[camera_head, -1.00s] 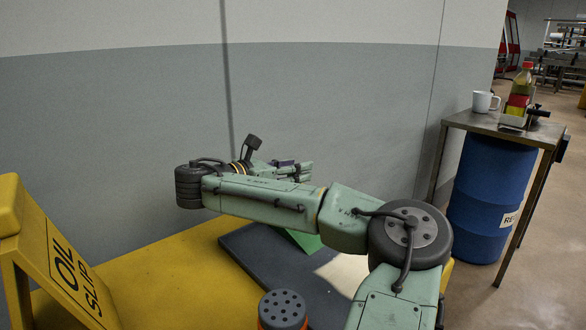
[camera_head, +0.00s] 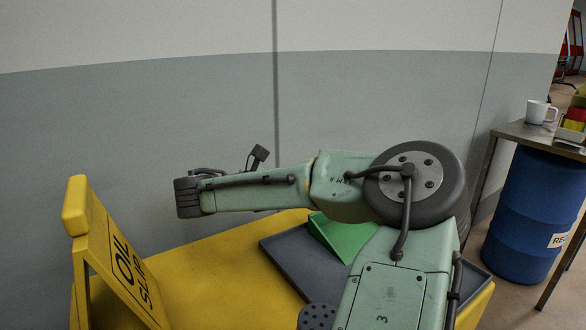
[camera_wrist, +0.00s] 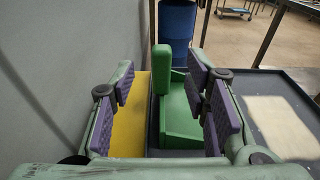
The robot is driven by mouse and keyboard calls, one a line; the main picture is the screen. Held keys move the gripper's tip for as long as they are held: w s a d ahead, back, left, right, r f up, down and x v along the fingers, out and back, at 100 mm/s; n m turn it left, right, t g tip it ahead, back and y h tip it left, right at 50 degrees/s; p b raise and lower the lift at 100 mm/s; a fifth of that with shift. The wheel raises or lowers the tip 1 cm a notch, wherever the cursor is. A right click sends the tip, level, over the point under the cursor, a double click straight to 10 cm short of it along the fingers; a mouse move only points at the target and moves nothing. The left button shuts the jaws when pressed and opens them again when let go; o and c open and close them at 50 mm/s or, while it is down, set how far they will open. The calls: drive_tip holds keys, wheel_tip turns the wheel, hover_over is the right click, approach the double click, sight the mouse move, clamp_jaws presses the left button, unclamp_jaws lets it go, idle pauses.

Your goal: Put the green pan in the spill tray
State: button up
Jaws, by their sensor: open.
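The green pan (camera_head: 342,236) shows in the head view partly behind my arm, over the dark grey spill tray (camera_head: 278,255). In the wrist view the pan (camera_wrist: 181,117) has a tall upright part and a lower sloped part, and it stands between my finger pads. My gripper (camera_wrist: 162,76) is open, with purple pads on both sides of the pan and gaps showing. The tray (camera_wrist: 272,82) spreads to the right with a pale patch on it. A dark strip shows left of the pan. The pan's underside is hidden. My fingers are hidden in the head view.
A grey wall (camera_head: 130,130) runs close behind. At the right, a blue drum (camera_head: 537,215) stands beneath a metal table holding a white mug (camera_head: 541,112).

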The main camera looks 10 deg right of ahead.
drive_tip(key=p+v, duration=0.3)
drive_tip(key=p, duration=0.4)
drive_tip(key=shift+s+a, duration=0.15)
